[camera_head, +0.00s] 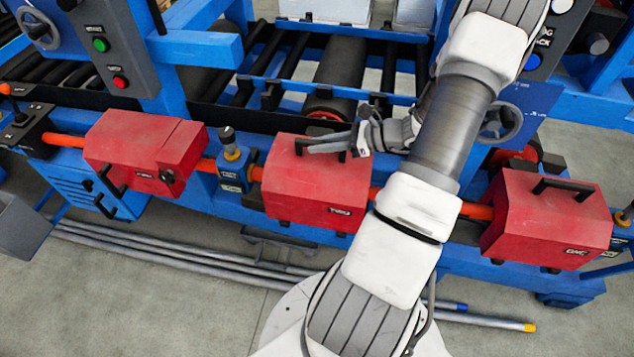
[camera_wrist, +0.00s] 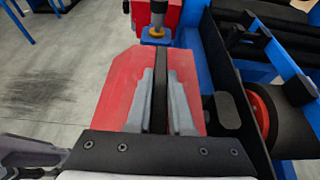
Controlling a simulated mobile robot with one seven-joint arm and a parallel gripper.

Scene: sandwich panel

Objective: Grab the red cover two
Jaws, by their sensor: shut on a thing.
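The red cover two (camera_head: 310,197) is the middle one of three red covers on the orange rail in the head view. It also fills the centre of the wrist view (camera_wrist: 118,90). My gripper (camera_head: 318,146) lies over its top, by the far edge. In the wrist view my gripper (camera_wrist: 160,92) has its two grey fingers on either side of the cover's black handle (camera_wrist: 160,75), shut on it. The cover appears seated on the rail. Part of the handle is hidden by the fingers.
Another red cover (camera_head: 145,152) sits to the left and a third (camera_head: 545,220) to the right. A blue post with a knob (camera_head: 232,165) stands close to the left of cover two. Rollers (camera_head: 340,65) lie behind, and long pipes (camera_head: 185,250) lie on the floor in front.

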